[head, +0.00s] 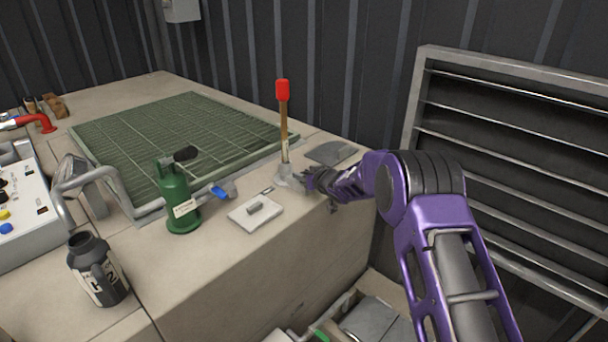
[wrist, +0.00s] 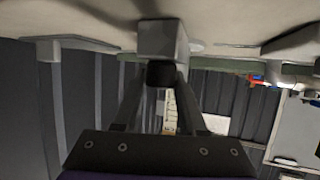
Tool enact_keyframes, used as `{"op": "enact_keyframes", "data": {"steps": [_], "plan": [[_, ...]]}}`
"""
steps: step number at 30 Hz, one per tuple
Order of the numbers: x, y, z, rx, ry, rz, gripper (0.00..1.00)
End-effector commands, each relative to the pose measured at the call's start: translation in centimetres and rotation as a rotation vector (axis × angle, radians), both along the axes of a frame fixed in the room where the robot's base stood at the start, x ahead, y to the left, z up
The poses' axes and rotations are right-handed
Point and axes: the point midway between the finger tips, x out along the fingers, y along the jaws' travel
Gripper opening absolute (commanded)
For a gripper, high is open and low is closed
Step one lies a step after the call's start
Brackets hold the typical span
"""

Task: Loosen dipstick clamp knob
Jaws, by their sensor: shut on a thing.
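The dipstick (head: 284,122) stands upright near the bench's back edge, with a red top and a brown shaft. Its grey clamp (head: 284,174) is at the foot. In the wrist view, which is upside down, the clamp is a grey block (wrist: 163,38) with a black knob (wrist: 160,74) on its near face. My gripper (head: 308,180) reaches in from the right at the clamp. In the wrist view my gripper's fingers (wrist: 161,80) are shut on the knob, one on each side. A pale marked strip, likely the dipstick (wrist: 170,108), shows behind the fingers. The knob is hidden in the head view.
A flat grey plate (head: 331,152) lies close behind my gripper. A louvred panel (head: 510,150) is at right.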

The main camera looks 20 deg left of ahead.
Motion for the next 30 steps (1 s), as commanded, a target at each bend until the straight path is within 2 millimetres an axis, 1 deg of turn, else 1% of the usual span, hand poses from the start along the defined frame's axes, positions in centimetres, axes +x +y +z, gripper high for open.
{"op": "enact_keyframes", "data": {"steps": [5, 12, 30], "plan": [[0.0, -0.1, 0.4, -0.001, 0.001, 0.027, 0.0], [0.1, -0.1, 0.7, 0.001, 0.001, 0.122, 0.0], [0.0, 0.0, -0.6, -0.003, -0.003, 0.453, 0.0]]}}
